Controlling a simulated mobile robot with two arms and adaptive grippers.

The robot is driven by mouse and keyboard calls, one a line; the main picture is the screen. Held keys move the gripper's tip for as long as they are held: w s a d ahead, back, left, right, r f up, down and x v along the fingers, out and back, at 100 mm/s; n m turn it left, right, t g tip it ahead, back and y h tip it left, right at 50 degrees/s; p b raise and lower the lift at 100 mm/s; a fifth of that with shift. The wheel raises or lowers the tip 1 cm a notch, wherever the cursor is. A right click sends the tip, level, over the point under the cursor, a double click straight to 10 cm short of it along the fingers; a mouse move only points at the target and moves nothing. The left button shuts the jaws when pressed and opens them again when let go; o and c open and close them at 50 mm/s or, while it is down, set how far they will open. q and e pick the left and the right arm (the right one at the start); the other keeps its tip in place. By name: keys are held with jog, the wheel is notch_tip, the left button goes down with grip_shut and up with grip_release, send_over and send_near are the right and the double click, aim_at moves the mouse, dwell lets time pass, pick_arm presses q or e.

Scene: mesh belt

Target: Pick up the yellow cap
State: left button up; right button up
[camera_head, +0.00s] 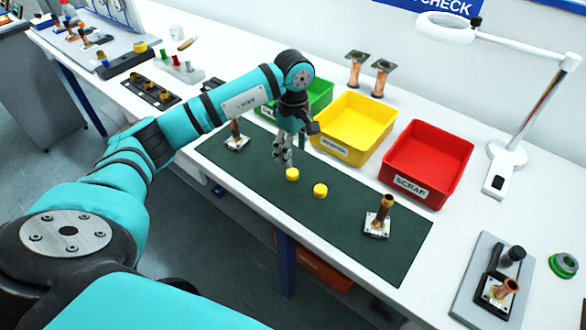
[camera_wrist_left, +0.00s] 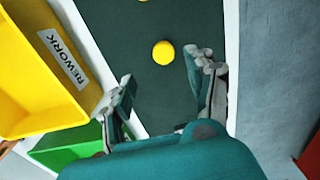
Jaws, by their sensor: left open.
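Two round yellow caps lie on the dark green mat (camera_head: 350,222). The nearer one to my gripper is a yellow cap (camera_head: 292,174); the other yellow cap (camera_head: 320,190) lies a little to its right. My left gripper (camera_head: 283,159) is open and empty, pointing down above the mat just beside the first cap. In the left wrist view, one yellow cap (camera_wrist_left: 163,53) shows beyond and between the open fingers (camera_wrist_left: 165,78), apart from both. The other cap is cut off at the top edge. My right gripper is not in view.
Behind the mat stand a green bin (camera_head: 320,97), a yellow rework bin (camera_head: 383,112) and a red scrap bin (camera_head: 455,152). Copper-pipe parts stand on the mat, one at right (camera_head: 379,220) and one at left (camera_head: 236,140). A lamp (camera_head: 507,155) stands at right.

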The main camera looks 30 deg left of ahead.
aim_at(292, 172)
pick_arm(q)
notch_tip(292, 172, down, 2)
jog(key=shift+s+p, duration=0.1)
jog(key=shift+p, duration=0.2)
jog(key=shift+s+d+f+p, duration=0.1)
jog(key=shift+f+p, duration=0.25)
notch_tip(292, 172, down, 4)
jog(key=shift+s+r+p, duration=0.15)
jog(key=shift+p, duration=0.7)
jog(key=shift+f, duration=0.3)
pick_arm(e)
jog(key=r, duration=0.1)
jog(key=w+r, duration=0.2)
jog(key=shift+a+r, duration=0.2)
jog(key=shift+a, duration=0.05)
pick_arm(q)
jog(key=shift+c, duration=0.2)
jog(key=c, duration=0.5)
jog(key=shift+c, duration=1.3)
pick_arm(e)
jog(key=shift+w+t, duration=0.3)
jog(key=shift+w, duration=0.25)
